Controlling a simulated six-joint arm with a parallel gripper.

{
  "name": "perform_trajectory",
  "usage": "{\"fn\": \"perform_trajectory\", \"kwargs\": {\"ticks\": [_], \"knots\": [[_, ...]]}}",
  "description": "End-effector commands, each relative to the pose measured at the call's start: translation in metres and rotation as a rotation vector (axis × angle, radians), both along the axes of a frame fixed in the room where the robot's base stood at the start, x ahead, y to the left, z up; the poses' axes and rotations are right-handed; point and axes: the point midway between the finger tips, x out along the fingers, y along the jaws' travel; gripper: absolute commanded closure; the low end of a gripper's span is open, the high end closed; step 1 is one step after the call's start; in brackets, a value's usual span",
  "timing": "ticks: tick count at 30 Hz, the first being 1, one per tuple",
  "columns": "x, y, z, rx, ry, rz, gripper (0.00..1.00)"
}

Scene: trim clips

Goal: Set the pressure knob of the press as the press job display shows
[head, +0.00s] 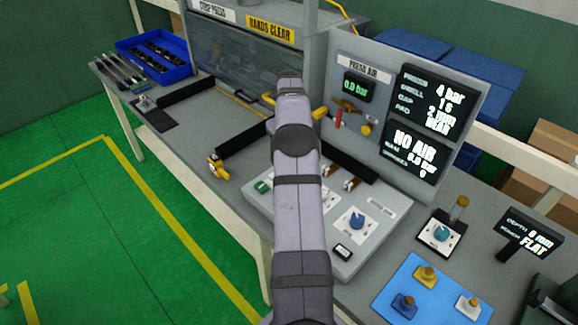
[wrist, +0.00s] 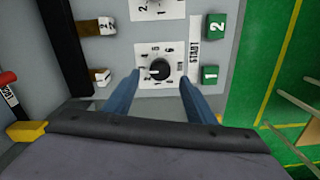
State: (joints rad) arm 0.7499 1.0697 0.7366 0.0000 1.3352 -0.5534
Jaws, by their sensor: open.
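The press job display (head: 432,100) reads 4 bar on its top line, with dwell 1 s and gap 2 mm below; the pad line is hard to read. In the wrist view a black round knob (wrist: 160,71) with a white pointer mark sits on a white numbered dial plate. I cannot read its label or tell its exact setting. My gripper (wrist: 159,82) is open, with one blue finger on each side of the knob's lower part, apart from it. In the head view my arm hides the gripper and this knob.
A second dial (wrist: 157,7) lies close by, beside green buttons (wrist: 210,74) and brass-and-white fittings (wrist: 98,27). A status display (head: 414,152) reads NO AIR, and a gauge (head: 356,88) 0.0 bar. A blue knob (head: 357,221) is right of my arm. A red-handled valve (head: 338,119) stands on the panel.

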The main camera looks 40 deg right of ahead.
Motion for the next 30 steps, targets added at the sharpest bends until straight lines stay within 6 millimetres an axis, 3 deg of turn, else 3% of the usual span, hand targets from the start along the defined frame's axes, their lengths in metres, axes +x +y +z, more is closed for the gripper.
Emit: {"fn": "perform_trajectory", "kwargs": {"ticks": [12, 24, 25, 30], "knots": [[0.0, 0.001, -0.048, 0.001, 0.002, 0.0, 0.49], [0.0, 0.001, -0.057, 0.0, 0.0, 0.0, 0.49], [0.0, 0.001, -0.057, 0.0, 0.0, 0.0, 0.51], [0.0, 0.001, -0.057, 0.0, 0.0, 0.0, 0.9]]}}
